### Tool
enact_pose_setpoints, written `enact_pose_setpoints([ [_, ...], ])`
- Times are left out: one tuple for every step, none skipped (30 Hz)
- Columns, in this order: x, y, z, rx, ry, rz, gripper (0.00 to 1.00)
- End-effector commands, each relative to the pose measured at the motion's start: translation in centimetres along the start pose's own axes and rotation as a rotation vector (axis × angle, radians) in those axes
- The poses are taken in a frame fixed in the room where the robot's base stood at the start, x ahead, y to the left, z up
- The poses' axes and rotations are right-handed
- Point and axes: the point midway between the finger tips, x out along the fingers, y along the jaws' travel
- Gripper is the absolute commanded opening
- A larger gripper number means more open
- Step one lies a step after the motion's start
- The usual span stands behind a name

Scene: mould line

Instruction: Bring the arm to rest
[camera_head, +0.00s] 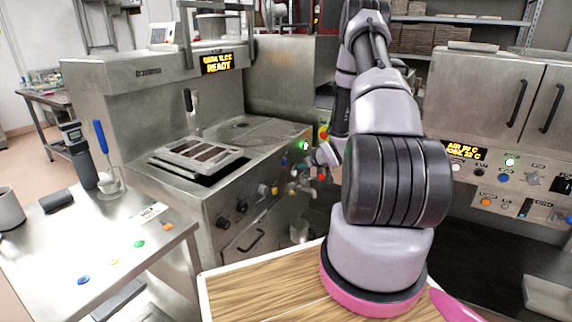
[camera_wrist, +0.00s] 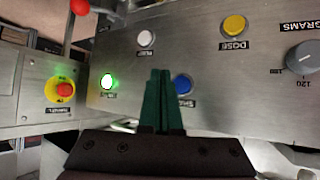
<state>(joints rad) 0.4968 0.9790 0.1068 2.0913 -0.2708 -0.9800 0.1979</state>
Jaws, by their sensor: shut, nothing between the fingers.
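My gripper (camera_wrist: 160,76) is shut, its two green fingers together with nothing between them. In the wrist view the fingertips are in front of a steel control panel (camera_wrist: 205,58), between a lit green button (camera_wrist: 106,82) and a blue button (camera_wrist: 183,84). Whether they touch the panel cannot be told. In the head view my arm (camera_head: 388,110) rises from its pink-ringed base, bends at the top and comes down toward the machine's front. My gripper is mostly hidden there behind the arm.
The panel also has a white button (camera_wrist: 146,38), a yellow button (camera_wrist: 234,24), a dial (camera_wrist: 302,57) and a red stop button (camera_wrist: 65,90). The steel machine (camera_head: 120,80) shows READY and bears a mould tray (camera_head: 166,158). A steel table (camera_head: 60,235) stands left; cabinets (camera_head: 475,85) stand right.

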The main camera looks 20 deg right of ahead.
Motion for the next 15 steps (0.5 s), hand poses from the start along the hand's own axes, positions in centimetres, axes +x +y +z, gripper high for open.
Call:
enact_pose_setpoints([
  [-0.31,0.24,0.22,0.001,0.0,0.001,0.0],
  [-0.42,0.32,0.31,0.001,0.0,0.0,0.0],
  [-0.54,0.39,0.38,0.0,0.0,0.0,0.0],
  [-0.59,0.42,0.42,0.0,0.0,0.0,0.0],
  [-0.63,0.44,0.44,0.0,0.0,0.0,0.0],
  [-0.65,0.44,0.45,0.0,0.0,-0.001,0.0],
  [-0.65,0.44,0.45,-0.001,0.0,-0.001,0.0],
  [-0.65,0.44,0.45,-0.001,0.0,-0.001,0.0],
  [-0.64,0.44,0.45,-0.001,0.0,-0.001,0.0],
  [-0.64,0.44,0.44,-0.001,0.0,-0.001,0.0],
  [-0.64,0.44,0.44,-0.001,0.0,-0.001,0.0],
  [-0.64,0.44,0.44,-0.001,0.0,-0.001,0.0],
  [-0.64,0.44,0.44,-0.001,0.0,-0.001,0.0],
  [-0.64,0.44,0.44,-0.001,0.0,-0.001,0.0],
  [-0.63,0.44,0.44,-0.001,0.0,0.0,0.0],
])
